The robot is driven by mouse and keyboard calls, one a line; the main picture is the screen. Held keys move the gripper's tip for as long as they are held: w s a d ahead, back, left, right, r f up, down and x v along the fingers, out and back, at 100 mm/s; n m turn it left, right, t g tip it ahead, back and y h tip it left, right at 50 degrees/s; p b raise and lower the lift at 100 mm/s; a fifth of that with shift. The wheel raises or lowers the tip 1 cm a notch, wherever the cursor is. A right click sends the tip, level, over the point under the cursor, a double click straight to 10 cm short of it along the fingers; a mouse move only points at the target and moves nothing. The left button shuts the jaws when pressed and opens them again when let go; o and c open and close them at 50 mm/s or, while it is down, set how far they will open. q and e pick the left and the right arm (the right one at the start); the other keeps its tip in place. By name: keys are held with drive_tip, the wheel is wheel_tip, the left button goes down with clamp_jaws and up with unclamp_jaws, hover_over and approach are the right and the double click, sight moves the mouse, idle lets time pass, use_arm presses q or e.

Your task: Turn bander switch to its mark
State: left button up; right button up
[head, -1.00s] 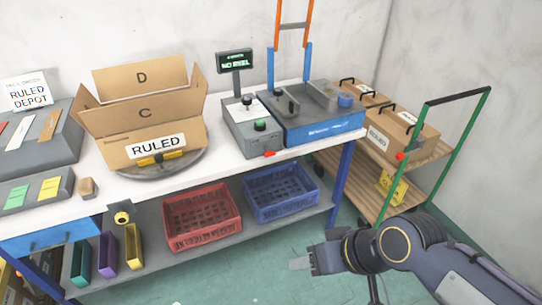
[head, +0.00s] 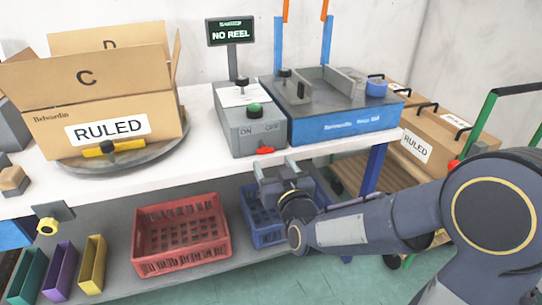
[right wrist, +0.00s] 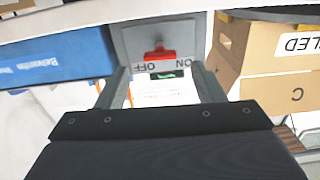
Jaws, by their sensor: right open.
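In the right wrist view the red handle (right wrist: 160,54) shows beside the inverted labels. My right gripper (head: 276,166) is open and empty, just in front of and below the box at the bench's front edge. In the wrist view its fingers (right wrist: 161,70) stand either side of the red handle's line, apart from it. My left gripper is out of view.
A blue-fronted machine (head: 345,122) adjoins the box at right. A sign (head: 231,32) reads NO REEL. An open carton (head: 95,105) marked RULED sits on a turntable at left. Red (head: 182,235) and blue (head: 262,222) crates lie below. A cart with cartons (head: 425,140) stands right.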

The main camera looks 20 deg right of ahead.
sight(267, 153)
drive_tip(key=w, duration=0.6)
drive_tip(key=shift+w+a+b, duration=0.1)
drive_tip(key=shift+w+b, duration=0.2)
drive_tip(key=shift+w, duration=0.1)
